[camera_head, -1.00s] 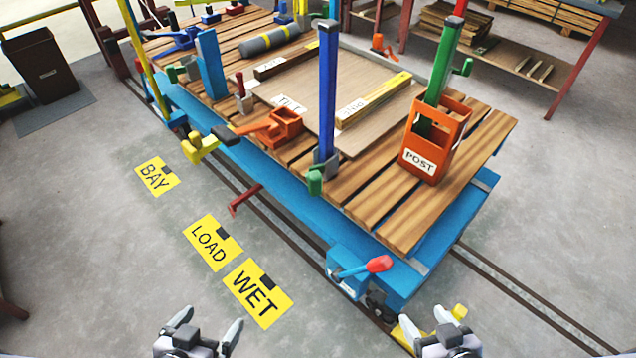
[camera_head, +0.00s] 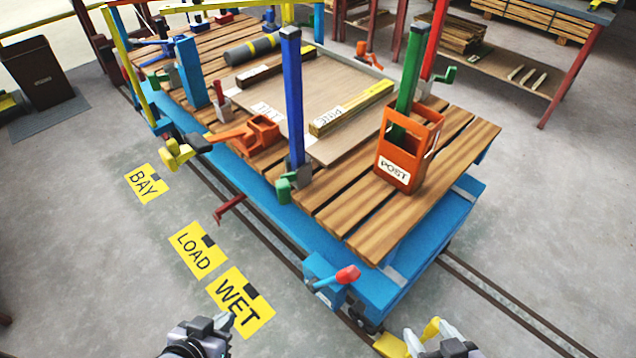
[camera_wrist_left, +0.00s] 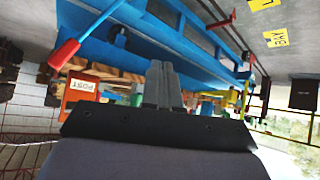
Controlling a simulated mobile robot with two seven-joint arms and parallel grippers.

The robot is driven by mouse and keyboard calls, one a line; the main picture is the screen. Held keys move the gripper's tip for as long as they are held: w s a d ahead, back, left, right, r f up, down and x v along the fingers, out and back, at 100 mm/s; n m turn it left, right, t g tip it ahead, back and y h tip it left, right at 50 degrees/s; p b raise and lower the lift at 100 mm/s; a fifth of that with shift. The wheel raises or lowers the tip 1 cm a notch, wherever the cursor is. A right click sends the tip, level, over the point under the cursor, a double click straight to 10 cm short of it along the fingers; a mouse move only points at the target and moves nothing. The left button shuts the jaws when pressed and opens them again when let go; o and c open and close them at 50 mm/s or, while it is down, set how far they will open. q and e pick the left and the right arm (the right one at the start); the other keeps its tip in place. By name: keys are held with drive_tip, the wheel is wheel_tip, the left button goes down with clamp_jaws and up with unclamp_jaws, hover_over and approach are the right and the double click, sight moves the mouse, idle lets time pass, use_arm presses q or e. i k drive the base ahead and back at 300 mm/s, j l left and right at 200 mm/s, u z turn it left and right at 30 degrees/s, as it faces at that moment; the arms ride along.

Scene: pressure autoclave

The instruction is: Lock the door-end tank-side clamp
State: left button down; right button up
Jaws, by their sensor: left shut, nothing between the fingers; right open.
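A blue trolley (camera_head: 430,262) with a slatted wooden deck carries several posts with small clamps. A green clamp (camera_head: 290,187) sits at the foot of the blue post (camera_head: 292,100) on the near long side. Another green clamp (camera_head: 447,76) is at the far side, by a red post. I cannot tell which is the door-end tank-side clamp. My left gripper (camera_head: 223,321) is shut and empty, low over the floor beside the WET sign, apart from the trolley. Its fingers (camera_wrist_left: 163,84) show together in the left wrist view. My right gripper (camera_head: 432,336) is open near the trolley's near corner.
A red-tipped lever (camera_head: 348,275) sticks out at the trolley's near end. An orange POST box (camera_head: 408,150) and an orange clamp-like tool (camera_head: 255,133) are on the deck. Yellow signs (camera_head: 240,300) lie on the floor left of the rails.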

sight(284, 186)
drive_tip(key=l, duration=0.65)
drive_tip(key=i+l+z, duration=0.1)
drive_tip(key=l, duration=0.55)
